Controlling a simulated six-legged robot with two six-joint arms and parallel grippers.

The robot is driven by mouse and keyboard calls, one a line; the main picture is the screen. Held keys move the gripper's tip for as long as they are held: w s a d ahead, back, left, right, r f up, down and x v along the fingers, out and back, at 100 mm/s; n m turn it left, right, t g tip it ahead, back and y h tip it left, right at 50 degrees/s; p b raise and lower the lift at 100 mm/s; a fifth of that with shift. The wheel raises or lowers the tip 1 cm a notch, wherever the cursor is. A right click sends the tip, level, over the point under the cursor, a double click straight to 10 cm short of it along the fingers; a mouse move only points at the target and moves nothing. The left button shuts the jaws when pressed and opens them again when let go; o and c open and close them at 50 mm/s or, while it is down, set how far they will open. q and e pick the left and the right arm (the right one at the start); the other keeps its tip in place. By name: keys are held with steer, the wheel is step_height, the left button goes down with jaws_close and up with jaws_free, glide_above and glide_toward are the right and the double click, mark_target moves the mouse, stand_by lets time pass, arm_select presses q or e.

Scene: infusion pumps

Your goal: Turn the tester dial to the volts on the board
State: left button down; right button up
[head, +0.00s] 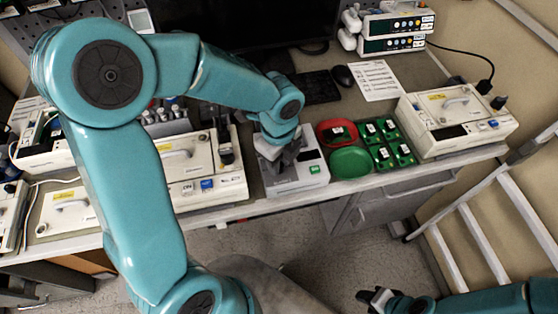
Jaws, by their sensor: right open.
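A grey-white box with a green button, which looks like the tester (312,172), stands at the bench's front edge. My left gripper (280,158) points down over its left part. The gripper covers that part, so I cannot see a dial or whether the fingers touch one. Whether its fingers are open or shut is also unclear. My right gripper (376,298) is open and empty, low at the bottom right, in front of the bench and away from it. No volts value on a board can be read; a white sheet (373,80) has writing too small to read.
White pump units (455,125) stand at both sides. A keyboard, mouse (343,76) and dark monitor are behind. A white ladder-like rail (478,232) is at right.

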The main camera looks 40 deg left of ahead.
arm_select(q)
steer(key=shift+r, duration=0.2)
steer(key=shift+m+p, duration=0.3)
steer(key=m+p, duration=0.2)
steer(key=m, duration=0.1)
steer(key=shift+w+r, duration=0.1)
steer(key=shift+m+p, duration=1.15)
steer(key=shift+m, duration=0.75)
steer(key=c, duration=1.1)
jaws_free()
steer(key=shift+o, duration=0.3)
